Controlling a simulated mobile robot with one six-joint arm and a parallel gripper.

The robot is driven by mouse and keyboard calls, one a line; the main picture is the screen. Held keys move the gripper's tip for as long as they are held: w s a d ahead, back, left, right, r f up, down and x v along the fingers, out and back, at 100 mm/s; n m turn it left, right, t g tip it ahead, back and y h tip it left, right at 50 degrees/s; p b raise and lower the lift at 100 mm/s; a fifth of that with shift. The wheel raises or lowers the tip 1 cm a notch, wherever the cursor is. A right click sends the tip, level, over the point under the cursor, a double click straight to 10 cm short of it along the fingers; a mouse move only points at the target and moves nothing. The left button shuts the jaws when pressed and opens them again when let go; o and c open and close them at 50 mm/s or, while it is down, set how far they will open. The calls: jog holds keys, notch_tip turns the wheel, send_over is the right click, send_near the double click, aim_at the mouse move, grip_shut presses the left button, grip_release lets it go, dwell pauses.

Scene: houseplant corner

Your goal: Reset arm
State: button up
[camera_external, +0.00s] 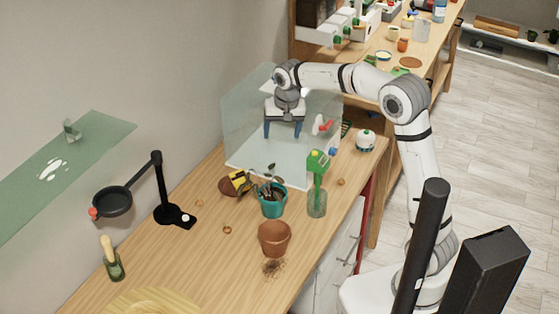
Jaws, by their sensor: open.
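My gripper (283,131) points downward with its two blue fingers apart. It is open, and I see nothing between the fingers. It hangs above the back part of the wooden table, in front of or inside a clear glass-like box (244,122); I cannot tell which. My arm reaches across to it from the base at the right, with the elbow high. A teal pot (272,206) with a dark-leaved plant stands nearer the camera, apart from the gripper.
A terracotta pot (274,240) stands near the table's front edge, with spilled soil beside it. A green tool in a clear holder (317,204) and a white round item (365,140) stand to the right. A black lamp stand (163,190) is at left.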

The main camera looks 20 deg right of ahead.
jog(key=s+d+r+p, duration=0.1)
jog(key=s+d+r, duration=0.2)
jog(key=s+d, duration=1.15)
jog(key=s+d+f+n+t, duration=0.1)
jog(key=s+d+f+n, duration=0.1)
jog(key=s+d, duration=0.7)
jog(key=shift+s+d+f+h+p, duration=0.2)
jog(key=shift+s+f+h+p, duration=0.15)
jog(key=shift+s+f, duration=0.65)
jog(key=shift+o, duration=0.5)
jog(key=shift+r, duration=0.2)
